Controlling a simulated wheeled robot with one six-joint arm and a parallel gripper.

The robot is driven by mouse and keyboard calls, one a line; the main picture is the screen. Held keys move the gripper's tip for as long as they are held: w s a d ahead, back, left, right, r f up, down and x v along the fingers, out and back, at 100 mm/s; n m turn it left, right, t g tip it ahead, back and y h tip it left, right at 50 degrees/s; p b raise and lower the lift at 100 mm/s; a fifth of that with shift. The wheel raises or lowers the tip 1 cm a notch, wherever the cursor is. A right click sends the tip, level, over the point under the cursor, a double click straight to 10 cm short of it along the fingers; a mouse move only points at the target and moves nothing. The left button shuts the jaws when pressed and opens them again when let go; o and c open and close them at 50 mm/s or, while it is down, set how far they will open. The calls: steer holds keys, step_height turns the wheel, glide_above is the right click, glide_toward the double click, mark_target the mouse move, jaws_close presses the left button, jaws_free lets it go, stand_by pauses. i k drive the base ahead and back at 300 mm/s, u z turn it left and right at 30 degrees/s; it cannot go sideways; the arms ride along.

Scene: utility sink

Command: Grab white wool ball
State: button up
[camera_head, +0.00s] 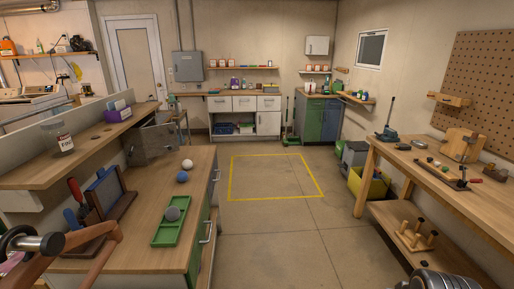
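A small white ball (187,164) rests on the wooden top of the left workbench (140,198), near its right edge. A blue ball (182,177) lies just in front of it, with little space between the two. A grey ball (173,213) sits in a green tray (168,236) closer to me on the same bench. The white ball's top and sides show clearly, with nothing covering it. I cannot make out my gripper in this view, so its opening is not shown.
A dark-blue upright rack (104,193) and a red-handled tool (76,193) stand left of the tray. A grey metal box (150,145) is behind the balls. Yellow tape (232,177) outlines clear floor on the right. Another workbench (432,190) lines the right wall.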

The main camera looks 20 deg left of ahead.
mark_target(187, 164)
steer(key=u, duration=0.2)
steer(key=i, duration=2.05)
steer(key=u, duration=1.5)
steer(key=i, duration=1.2)
steer(key=u, duration=1.3)
steer(key=i, duration=0.25)
